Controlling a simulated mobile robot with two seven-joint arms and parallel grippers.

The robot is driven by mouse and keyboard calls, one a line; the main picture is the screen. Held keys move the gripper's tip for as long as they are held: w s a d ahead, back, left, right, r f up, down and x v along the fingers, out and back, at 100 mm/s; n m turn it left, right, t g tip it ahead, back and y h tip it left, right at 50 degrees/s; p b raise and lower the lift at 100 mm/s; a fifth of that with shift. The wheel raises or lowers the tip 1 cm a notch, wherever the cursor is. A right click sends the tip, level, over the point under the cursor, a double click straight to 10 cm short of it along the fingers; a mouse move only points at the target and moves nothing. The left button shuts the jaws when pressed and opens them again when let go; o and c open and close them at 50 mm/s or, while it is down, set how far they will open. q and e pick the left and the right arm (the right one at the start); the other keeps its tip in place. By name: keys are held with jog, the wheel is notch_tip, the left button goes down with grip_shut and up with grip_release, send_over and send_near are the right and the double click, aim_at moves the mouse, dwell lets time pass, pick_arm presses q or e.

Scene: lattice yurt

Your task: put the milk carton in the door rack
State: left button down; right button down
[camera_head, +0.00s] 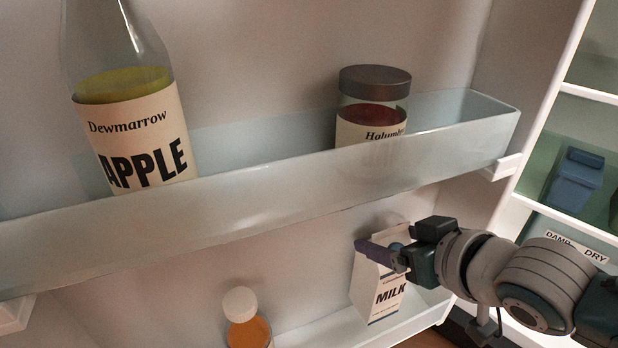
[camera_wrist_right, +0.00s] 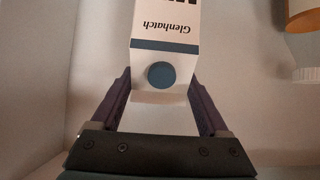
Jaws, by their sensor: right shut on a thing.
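The milk carton (camera_head: 386,294) is white with a dark "MILK" label and stands roughly upright at the lower door rack (camera_head: 433,305). I cannot tell whether its base touches the rack floor. My right gripper (camera_head: 388,256) comes in from the right and is shut on the carton's upper part. In the right wrist view the carton (camera_wrist_right: 165,22) shows its blue cap, with a purple finger on each side of its top. My left gripper is not in view.
The upper door rack (camera_head: 270,190) is just above my right gripper. It holds a Dewmarrow apple bottle (camera_head: 135,135) and a dark-lidded jar (camera_head: 372,110). A white-capped orange bottle (camera_head: 247,325) stands left of the carton, with a gap between them. Fridge shelves (camera_head: 590,95) are at right.

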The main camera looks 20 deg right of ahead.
aim_at(377, 292)
jog(key=shift+s+f+b, duration=0.1)
jog(key=shift+f+b, duration=0.85)
jog(key=shift+f, duration=0.5)
notch_tip(377, 292, down, 4)
jog(key=b, duration=0.4)
jog(key=shift+f, duration=0.1)
jog(key=shift+w, duration=0.2)
grip_release()
